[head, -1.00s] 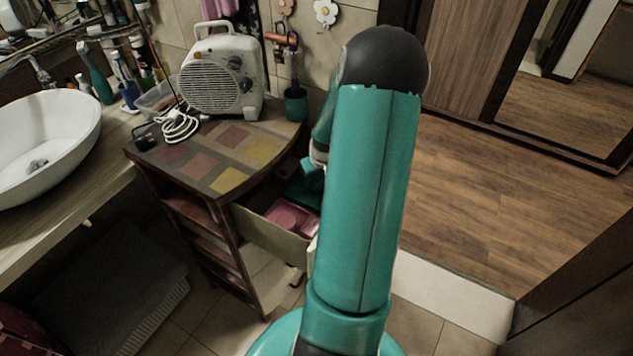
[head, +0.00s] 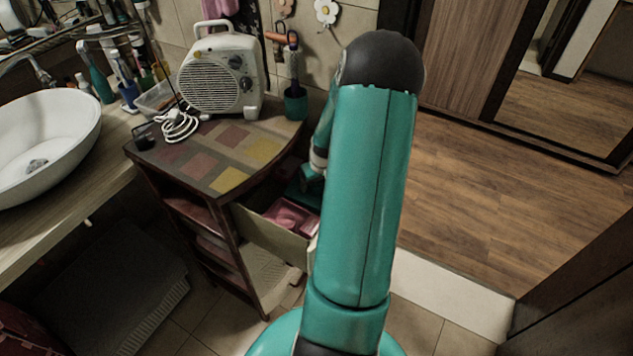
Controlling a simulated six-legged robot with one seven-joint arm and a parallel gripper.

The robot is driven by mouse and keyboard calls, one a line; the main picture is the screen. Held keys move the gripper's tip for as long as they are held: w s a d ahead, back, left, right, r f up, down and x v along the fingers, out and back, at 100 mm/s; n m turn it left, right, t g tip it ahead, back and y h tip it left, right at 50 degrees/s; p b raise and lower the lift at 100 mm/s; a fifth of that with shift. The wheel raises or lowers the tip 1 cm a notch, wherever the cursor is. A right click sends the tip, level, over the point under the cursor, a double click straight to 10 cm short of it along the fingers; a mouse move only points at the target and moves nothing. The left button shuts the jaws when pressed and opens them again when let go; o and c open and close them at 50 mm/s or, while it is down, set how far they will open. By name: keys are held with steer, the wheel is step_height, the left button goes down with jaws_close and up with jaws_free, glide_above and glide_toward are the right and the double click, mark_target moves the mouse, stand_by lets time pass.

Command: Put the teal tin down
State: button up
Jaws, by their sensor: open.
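My gripper (head: 310,178) is small and mostly hidden behind my own teal arm, at the open drawer (head: 268,232) of the small cabinet. Its fingers are hard to make out, but it is open. A dark teal patch (head: 299,196) shows in the back of the drawer, right by my gripper. It may be the teal tin, but I cannot tell its shape or whether my gripper touches it.
Pink items (head: 290,215) lie in the drawer. On the cabinet top (head: 215,160) stand a white fan heater (head: 215,75), a coiled white cable (head: 178,125) and a dark teal cup (head: 296,104). A basin (head: 45,145) is at left. Wood floor (head: 490,200) is clear at right.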

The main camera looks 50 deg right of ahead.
steer(key=v, duration=1.2)
